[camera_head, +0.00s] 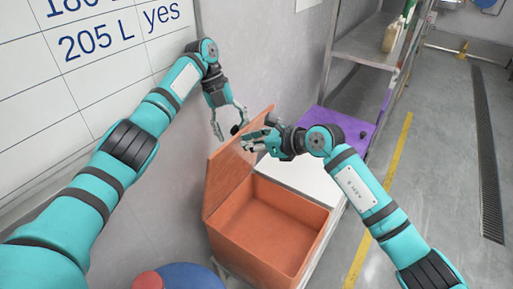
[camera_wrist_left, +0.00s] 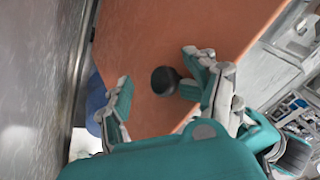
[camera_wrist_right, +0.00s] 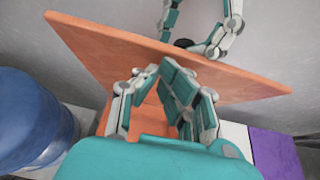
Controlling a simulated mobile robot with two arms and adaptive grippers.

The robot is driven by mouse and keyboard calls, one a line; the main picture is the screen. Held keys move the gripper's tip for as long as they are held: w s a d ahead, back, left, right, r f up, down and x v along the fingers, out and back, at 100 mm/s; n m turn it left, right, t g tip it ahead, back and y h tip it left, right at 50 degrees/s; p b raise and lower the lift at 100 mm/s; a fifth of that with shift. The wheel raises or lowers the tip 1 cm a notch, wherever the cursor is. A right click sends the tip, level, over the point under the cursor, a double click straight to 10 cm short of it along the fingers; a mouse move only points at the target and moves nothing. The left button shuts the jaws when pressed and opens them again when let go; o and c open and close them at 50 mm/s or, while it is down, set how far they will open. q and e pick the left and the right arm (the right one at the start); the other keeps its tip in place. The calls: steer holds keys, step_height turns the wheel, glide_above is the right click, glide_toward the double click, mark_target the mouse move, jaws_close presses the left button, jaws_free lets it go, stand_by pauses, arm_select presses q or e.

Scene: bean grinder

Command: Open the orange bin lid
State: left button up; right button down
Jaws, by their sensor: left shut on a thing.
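The orange bin (camera_head: 268,225) stands by the wall, and I can see into its empty inside. Its orange lid (camera_head: 228,172) is raised and stands steeply at the bin's wall side. A black round knob (camera_wrist_left: 164,80) is on the lid's outer face. My left gripper (camera_head: 229,126) is at the lid's upper edge with its fingers on either side of the knob, one close against it, shut on the lid. My right gripper (camera_head: 250,140) is at the lid's inner side, above the bin opening. Its fingers look partly apart with nothing between them; contact with the lid is unclear.
A purple panel (camera_head: 342,130) and a white surface (camera_head: 300,176) lie beyond the bin. A metal shelf (camera_head: 365,45) stands farther back. A blue container (camera_head: 190,277) is in front of the bin. The floor to the right is clear, marked with a yellow line (camera_head: 381,200).

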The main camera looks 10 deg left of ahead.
arm_select(q)
steer(key=shift+s+f, duration=0.15)
steer(key=shift+f, duration=0.2)
arm_select(e)
steer(key=shift+d+f, duration=0.1)
arm_select(q)
steer(key=shift+r, duration=0.5)
step_height(320, 180, up, 9)
steer(key=shift+d+r, duration=0.1)
steer(key=shift+r, duration=0.2)
arm_select(e)
steer(key=v, duration=1.2)
